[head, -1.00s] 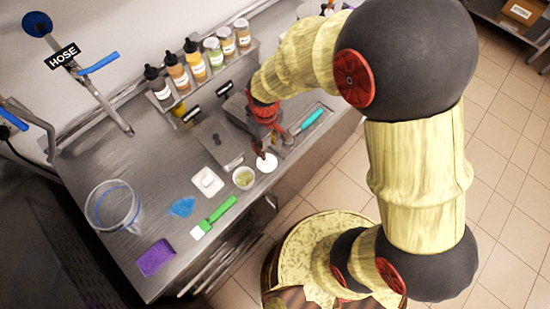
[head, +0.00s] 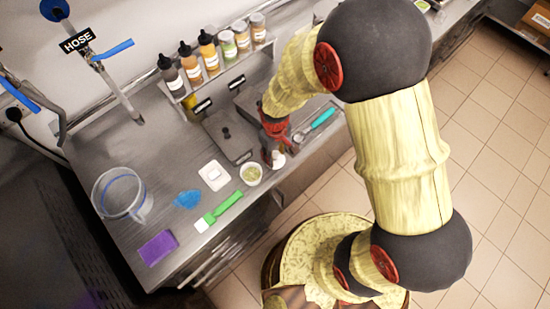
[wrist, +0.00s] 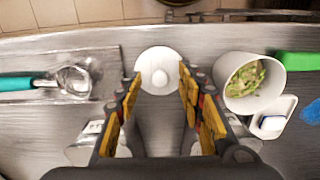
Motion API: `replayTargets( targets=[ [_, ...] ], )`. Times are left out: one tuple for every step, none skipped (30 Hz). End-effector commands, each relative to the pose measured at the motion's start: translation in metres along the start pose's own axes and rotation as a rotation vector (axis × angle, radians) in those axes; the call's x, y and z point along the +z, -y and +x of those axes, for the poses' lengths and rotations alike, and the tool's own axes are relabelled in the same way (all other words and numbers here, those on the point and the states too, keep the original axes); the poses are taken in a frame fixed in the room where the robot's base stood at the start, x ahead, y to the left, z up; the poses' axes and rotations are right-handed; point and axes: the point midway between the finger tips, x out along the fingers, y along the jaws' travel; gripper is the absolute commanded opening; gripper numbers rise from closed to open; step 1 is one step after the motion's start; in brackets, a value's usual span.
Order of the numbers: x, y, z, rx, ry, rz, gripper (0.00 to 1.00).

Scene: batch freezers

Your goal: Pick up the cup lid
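The cup lid is a round white disc with a small knob. In the wrist view the lid (wrist: 160,62) lies on the steel counter at the fingertips, its knob between them. In the head view the lid (head: 280,161) is partly hidden by my gripper (head: 272,154). My gripper (wrist: 160,82) is open, with one finger on each side of the knob. I cannot tell whether the fingers touch the lid. A white cup (wrist: 252,84) with green and tan bits inside stands to the right of the lid in the wrist view.
A teal-handled scoop (wrist: 62,82) lies left of the lid in a tray. A small white dish (head: 214,176), a green-handled spatula (head: 222,208), a blue cloth (head: 187,199), a purple sponge (head: 158,247) and a clear pitcher (head: 121,196) are on the counter. Bottles (head: 207,50) stand behind.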

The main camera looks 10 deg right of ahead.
Motion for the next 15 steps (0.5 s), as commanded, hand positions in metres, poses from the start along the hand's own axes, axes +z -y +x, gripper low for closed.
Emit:
replayTargets(
  targets=[
    [0.0,0.0,-0.0001,0.0,0.0,0.0,0.35],
    [0.0,0.0,-0.0002,0.0,0.0,0.0,0.33],
    [0.0,0.0,-0.0002,0.0,0.0,0.0,0.31],
    [0.0,0.0,-0.0002,0.0,0.0,0.0,0.29],
    [0.0,0.0,-0.0002,0.0,0.0,0.0,0.28],
    [0.0,0.0,-0.0002,0.0,0.0,0.0,0.25],
    [0.0,0.0,-0.0002,0.0,0.0,0.0,0.24],
    [0.0,0.0,-0.0002,0.0,0.0,0.0,0.22],
    [0.0,0.0,-0.0003,0.0,0.0,0.0,0.2],
    [0.0,0.0,-0.0003,0.0,0.0,0.0,0.18],
    [0.0,0.0,-0.0003,0.0,0.0,0.0,0.16],
    [0.0,0.0,-0.0003,0.0,0.0,0.0,0.14],
    [0.0,0.0,-0.0003,0.0,0.0,0.0,0.12],
    [0.0,0.0,-0.0003,0.0,0.0,0.0,0.11],
    [0.0,0.0,-0.0003,0.0,0.0,0.0,0.08]
  ],
)
